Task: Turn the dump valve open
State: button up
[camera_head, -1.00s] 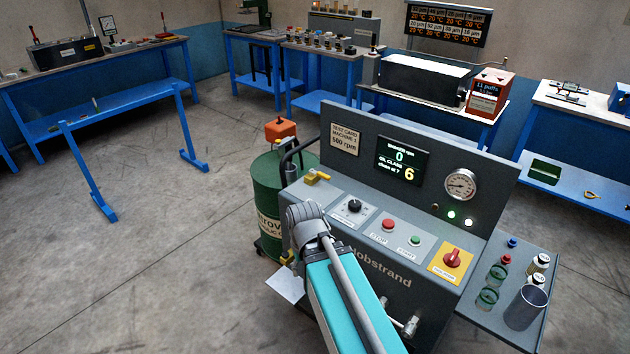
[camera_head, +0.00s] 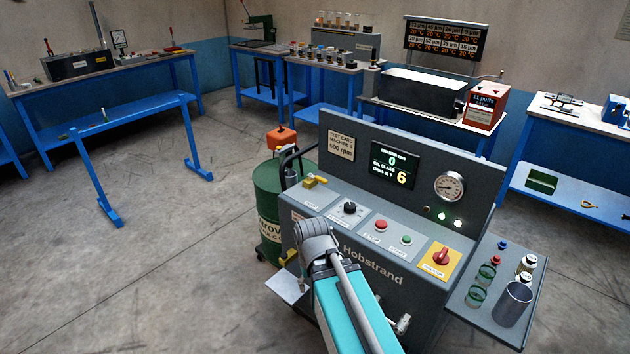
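The grey Hobstrand test machine (camera_head: 410,205) stands in the middle. A yellow lever handle (camera_head: 315,181) sits at the left end of its sloped panel; the label below it is too small to read, so I cannot tell for sure that it is the dump valve, nor its setting. A second small yellow part (camera_head: 290,257) shows low on the machine's left front. My arm reaches up from the bottom, its grey joint in front of the panel's lower left edge. My gripper does not show; it is out of sight beyond the arm.
A green drum (camera_head: 268,205) stands left of the machine. The panel also has a black knob (camera_head: 350,208), red (camera_head: 380,225) and green (camera_head: 406,240) buttons and a red rotary switch (camera_head: 441,258). A side shelf (camera_head: 470,305) holds jars and a cup.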

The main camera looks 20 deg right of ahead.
aim_at(310, 176)
jog(key=z, duration=0.1)
jog(key=i, duration=0.9)
